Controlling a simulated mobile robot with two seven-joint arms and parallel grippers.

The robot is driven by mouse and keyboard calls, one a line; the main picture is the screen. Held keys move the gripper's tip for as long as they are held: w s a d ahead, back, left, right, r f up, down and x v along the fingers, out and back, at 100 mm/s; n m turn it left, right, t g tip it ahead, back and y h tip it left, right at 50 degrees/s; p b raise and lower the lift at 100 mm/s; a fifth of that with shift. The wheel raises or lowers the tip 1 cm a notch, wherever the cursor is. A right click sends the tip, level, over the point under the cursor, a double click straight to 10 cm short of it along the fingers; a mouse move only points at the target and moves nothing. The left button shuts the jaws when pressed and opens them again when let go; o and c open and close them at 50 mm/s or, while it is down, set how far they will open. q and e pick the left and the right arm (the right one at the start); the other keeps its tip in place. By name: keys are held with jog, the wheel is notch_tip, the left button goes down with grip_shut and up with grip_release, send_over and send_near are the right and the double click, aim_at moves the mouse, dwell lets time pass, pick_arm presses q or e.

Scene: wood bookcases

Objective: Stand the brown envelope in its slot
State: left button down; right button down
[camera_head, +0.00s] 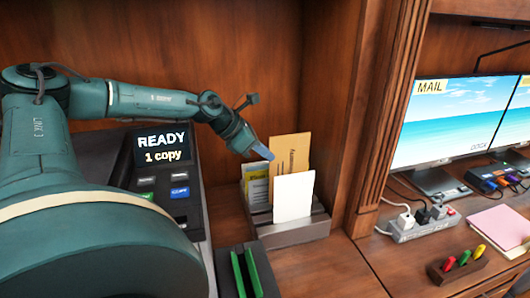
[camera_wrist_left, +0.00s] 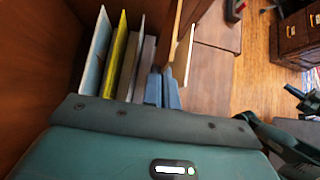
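The brown envelope (camera_head: 289,152) stands upright, slightly tilted, at the grey slotted holder (camera_head: 296,233), behind a white card (camera_head: 294,197). Its lower part is hidden, so I cannot tell whether it is seated in a slot. My left gripper (camera_head: 264,153) is at the envelope's left edge. In the left wrist view its two blue fingers (camera_wrist_left: 163,88) are close together, with the envelope (camera_wrist_left: 181,30) running down to their tips; they look shut on its edge.
Yellow and pale papers (camera_head: 256,186) stand in the holder's left part. A copier with a READY screen (camera_head: 163,147) is to the left, a green-slotted dark block (camera_head: 246,272) in front. A wood post (camera_head: 382,110) stands right.

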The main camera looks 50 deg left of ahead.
jog(key=shift+a+r, duration=0.1)
dwell(0.6)
jog(key=shift+a+f+b, duration=0.15)
jog(key=shift+f+b, duration=0.05)
jog(key=shift+b, duration=0.25)
jog(key=shift+f, duration=0.1)
jog(key=shift+r, duration=0.25)
jog(key=shift+f, duration=0.3)
dwell(0.4)
jog(key=shift+b, duration=0.4)
dwell(0.6)
